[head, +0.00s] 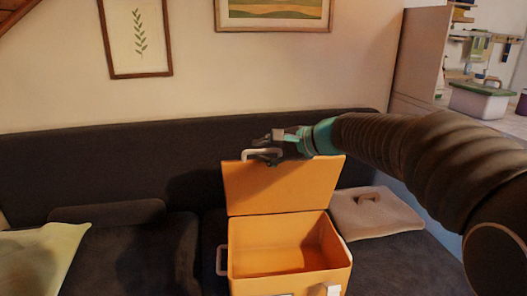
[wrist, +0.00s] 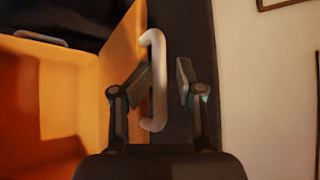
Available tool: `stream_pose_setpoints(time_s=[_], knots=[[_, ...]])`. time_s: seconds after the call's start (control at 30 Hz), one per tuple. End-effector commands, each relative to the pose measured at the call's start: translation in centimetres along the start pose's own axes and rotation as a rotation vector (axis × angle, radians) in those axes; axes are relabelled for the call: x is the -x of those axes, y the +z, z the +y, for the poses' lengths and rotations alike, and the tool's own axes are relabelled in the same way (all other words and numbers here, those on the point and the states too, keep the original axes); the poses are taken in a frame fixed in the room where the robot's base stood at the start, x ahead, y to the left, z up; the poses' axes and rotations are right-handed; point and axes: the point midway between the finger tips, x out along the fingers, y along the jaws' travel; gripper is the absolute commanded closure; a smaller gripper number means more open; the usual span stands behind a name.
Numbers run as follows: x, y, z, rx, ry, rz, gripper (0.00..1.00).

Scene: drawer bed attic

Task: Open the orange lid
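The orange lid (head: 282,186) stands raised, roughly upright, at the back of the orange box (head: 335,262). The box is open and its visible inside looks empty. A pale handle (head: 262,154) is on the lid near its top edge. In the wrist view the lid (wrist: 128,50) is left of the handle (wrist: 157,80). My gripper (head: 268,146) is at the handle, by the top of the lid. In the wrist view my gripper (wrist: 167,82) has its fingers apart, with the handle between them near the left finger. A clear gap shows between the handle and the right finger.
The box sits on a dark sofa (head: 130,252). A beige cushion-like piece (head: 376,212) lies right of the box. A pale yellow cloth (head: 42,258) is at the left. The sofa backrest (head: 100,165) is close behind the lid.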

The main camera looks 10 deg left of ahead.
Motion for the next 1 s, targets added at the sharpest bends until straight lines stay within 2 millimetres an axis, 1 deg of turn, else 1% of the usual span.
stream_pose_setpoints(time_s=[0.13,0.23,0.37,0.6,0.7,0.83,1.0], knots=[[0.3,0.0,0.0,0.0,0.0,0.001,0.62],[1.2,0.0,-0.1,0.0,-0.001,0.0,0.62],[3.4,0.0,-0.1,0.0,-0.003,0.002,0.62],[8.2,-0.1,-0.1,0.0,-0.003,0.003,0.62],[9.8,-0.1,0.0,0.0,-0.002,0.003,0.62],[11.2,-0.1,0.0,0.0,-0.001,0.003,0.62],[12.0,-0.1,0.0,0.0,0.0,0.001,0.62]])
